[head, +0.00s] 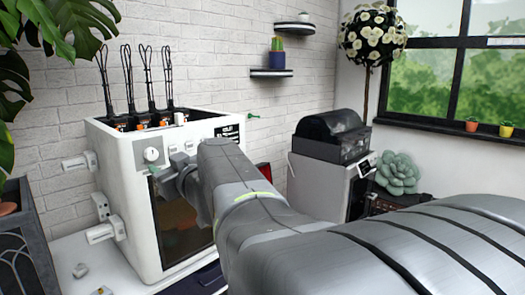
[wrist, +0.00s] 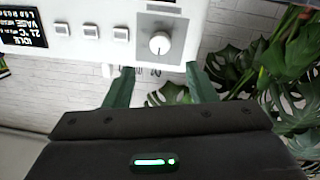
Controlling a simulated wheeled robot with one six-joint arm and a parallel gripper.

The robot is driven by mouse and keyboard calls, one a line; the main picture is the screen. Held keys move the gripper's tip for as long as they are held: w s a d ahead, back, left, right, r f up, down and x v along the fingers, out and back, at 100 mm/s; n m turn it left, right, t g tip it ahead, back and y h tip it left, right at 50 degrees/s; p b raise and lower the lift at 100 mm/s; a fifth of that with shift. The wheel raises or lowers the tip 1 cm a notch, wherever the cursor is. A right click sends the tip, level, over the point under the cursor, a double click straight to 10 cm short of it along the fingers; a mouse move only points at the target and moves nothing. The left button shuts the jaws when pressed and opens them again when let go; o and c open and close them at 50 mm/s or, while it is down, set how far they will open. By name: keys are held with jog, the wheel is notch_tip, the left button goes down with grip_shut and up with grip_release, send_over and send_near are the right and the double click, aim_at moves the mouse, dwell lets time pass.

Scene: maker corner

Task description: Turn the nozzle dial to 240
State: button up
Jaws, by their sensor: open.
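The nozzle dial (head: 151,155) is a round white knob on a grey square plate, high on the front of the white printer (head: 122,190). In the wrist view the dial (wrist: 160,44) shows upside down; I cannot read its setting. My gripper (head: 155,172) is at the printer front, just below and close to the dial. In the wrist view my gripper (wrist: 160,78) has its two dark green fingers spread apart and empty. The dial lies ahead of the gap between them, apart from both.
Square buttons (wrist: 92,33) and a dark display (wrist: 22,30) sit in a row with the dial. White spool holders (head: 104,232) stick out from the printer's left side. A second machine (head: 331,175) stands at right. Large leaves (head: 75,25) hang at upper left.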

aim_at(153, 155)
jog(key=p+x, duration=0.1)
jog(key=x, duration=0.7)
jog(key=shift+w+a, duration=0.1)
jog(key=shift+a, duration=0.1)
jog(key=c, duration=1)
